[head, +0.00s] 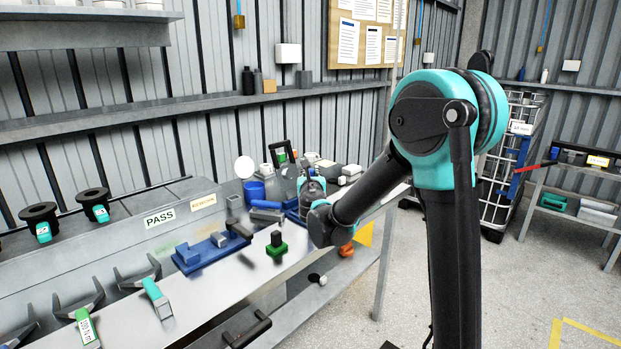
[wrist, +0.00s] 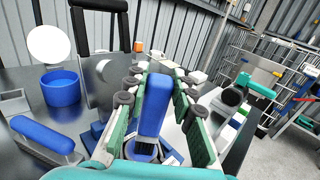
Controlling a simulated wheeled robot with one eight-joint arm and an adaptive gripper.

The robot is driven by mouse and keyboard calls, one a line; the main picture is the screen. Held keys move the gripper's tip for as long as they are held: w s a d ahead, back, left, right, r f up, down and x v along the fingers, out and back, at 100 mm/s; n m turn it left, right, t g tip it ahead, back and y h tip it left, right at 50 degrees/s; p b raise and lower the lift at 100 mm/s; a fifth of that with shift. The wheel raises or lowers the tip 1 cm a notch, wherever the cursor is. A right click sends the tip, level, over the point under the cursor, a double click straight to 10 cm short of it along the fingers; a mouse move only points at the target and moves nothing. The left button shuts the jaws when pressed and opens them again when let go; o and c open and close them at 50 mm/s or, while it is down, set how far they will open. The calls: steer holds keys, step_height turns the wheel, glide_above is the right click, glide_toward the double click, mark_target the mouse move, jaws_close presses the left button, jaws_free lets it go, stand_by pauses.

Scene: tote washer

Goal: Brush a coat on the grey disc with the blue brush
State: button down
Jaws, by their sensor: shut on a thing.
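The blue brush (wrist: 154,103) is between the green-padded fingers of my gripper (wrist: 150,88), which is shut on it. Its dark bristles (wrist: 144,146) show at the bottom of the wrist view. My gripper (head: 310,183) is small in the head view, above the far end of the bench.
A white disc (head: 244,167) stands behind a blue cup (head: 254,190). A blue fixture (head: 212,250) and a green-based knob (head: 276,244) are on the nearer bench. Several small items crowd the bench behind my gripper.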

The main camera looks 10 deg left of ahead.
steer(key=shift+r, duration=2.15)
